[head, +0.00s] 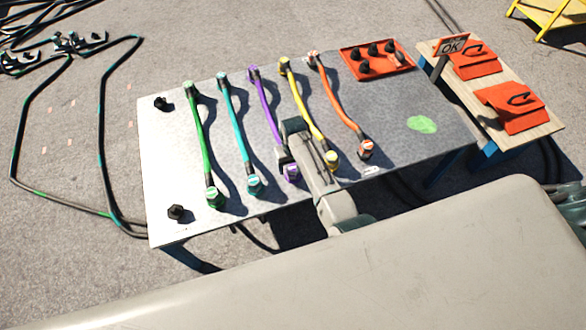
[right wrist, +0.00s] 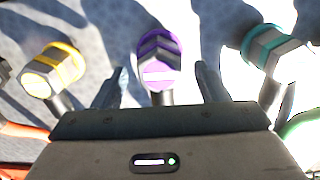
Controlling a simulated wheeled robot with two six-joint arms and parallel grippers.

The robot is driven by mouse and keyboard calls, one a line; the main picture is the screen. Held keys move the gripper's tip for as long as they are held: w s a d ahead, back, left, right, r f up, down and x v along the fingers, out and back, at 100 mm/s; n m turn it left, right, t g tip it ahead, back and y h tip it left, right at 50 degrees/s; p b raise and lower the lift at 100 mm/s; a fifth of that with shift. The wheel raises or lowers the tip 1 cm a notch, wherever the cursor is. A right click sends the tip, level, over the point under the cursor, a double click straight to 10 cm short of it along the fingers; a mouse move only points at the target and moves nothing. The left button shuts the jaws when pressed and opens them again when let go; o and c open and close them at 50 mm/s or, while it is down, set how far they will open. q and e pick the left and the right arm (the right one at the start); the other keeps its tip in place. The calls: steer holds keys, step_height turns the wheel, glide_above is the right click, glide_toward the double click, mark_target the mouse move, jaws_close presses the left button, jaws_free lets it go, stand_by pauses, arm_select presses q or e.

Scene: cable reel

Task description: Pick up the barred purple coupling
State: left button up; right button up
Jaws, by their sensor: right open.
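The purple coupling (head: 291,172) is the near end of the purple cable (head: 265,105) on the grey table, partly hidden by my right arm in the head view. In the right wrist view, the purple coupling (right wrist: 158,62) shows a pale bar on its end face. My right gripper (head: 285,157) is over it. In the right wrist view the open fingers (right wrist: 162,70) stand one to each side of the coupling, with gaps between. My left gripper is not in view.
The yellow coupling (head: 332,160) and the teal coupling (head: 254,184) flank the purple one closely. Green (head: 214,197) and orange (head: 366,148) couplings lie farther out. A red tray (head: 350,57) with black parts is at the back right. The table's right part is mostly clear.

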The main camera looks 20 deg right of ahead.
steer(key=shift+f, duration=1.15)
steer(key=c, duration=1.2)
